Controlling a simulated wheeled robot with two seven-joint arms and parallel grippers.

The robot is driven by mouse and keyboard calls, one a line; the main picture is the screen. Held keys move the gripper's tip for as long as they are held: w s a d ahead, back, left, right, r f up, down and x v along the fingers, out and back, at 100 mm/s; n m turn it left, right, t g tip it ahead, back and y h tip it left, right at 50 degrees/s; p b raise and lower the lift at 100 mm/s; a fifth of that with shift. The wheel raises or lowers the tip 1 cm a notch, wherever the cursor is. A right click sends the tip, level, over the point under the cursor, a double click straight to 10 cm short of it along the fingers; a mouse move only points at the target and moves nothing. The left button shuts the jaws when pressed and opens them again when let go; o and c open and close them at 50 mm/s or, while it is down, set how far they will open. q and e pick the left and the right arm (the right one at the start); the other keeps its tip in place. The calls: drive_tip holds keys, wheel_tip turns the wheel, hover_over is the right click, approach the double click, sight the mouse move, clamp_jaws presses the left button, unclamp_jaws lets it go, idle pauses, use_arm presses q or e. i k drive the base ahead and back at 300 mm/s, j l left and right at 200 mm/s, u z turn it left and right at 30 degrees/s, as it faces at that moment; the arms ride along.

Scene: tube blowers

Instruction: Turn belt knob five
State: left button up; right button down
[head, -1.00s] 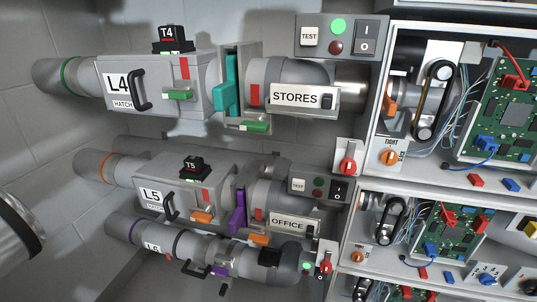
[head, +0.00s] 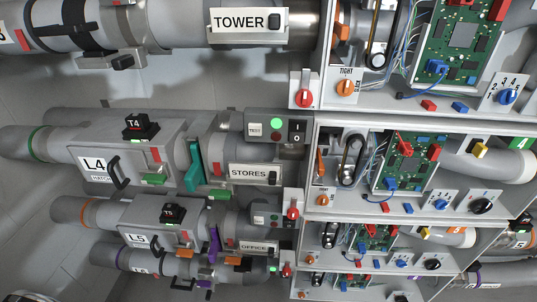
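Belt knob five appears to be the small orange knob (head: 310,260) in the open bay in line with the L5 tube (head: 140,238) and the OFFICE plate (head: 253,247). It sits low at the bay's left end, below the dark belt loop (head: 329,235). It is too small here to read its setting. Similar orange knobs sit in the bay above, in line with STORES (head: 323,201), and in the TOWER bay (head: 346,88), which has a TIGHT label. Neither of my grippers is in view.
Red knobs on white plates stick out left of the bays, one by the OFFICE row (head: 286,271) and one by STORES (head: 292,213). Green circuit boards (head: 376,237) and loose wires fill the bays. Black, blue and red parts line the bay fronts. Bare floor shows at lower left.

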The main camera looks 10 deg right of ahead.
sight(309, 260)
drive_tip(key=z, duration=0.85)
drive_tip(key=l+z, duration=0.15)
drive_tip(key=l, duration=1.3)
drive_tip(key=i, duration=0.1)
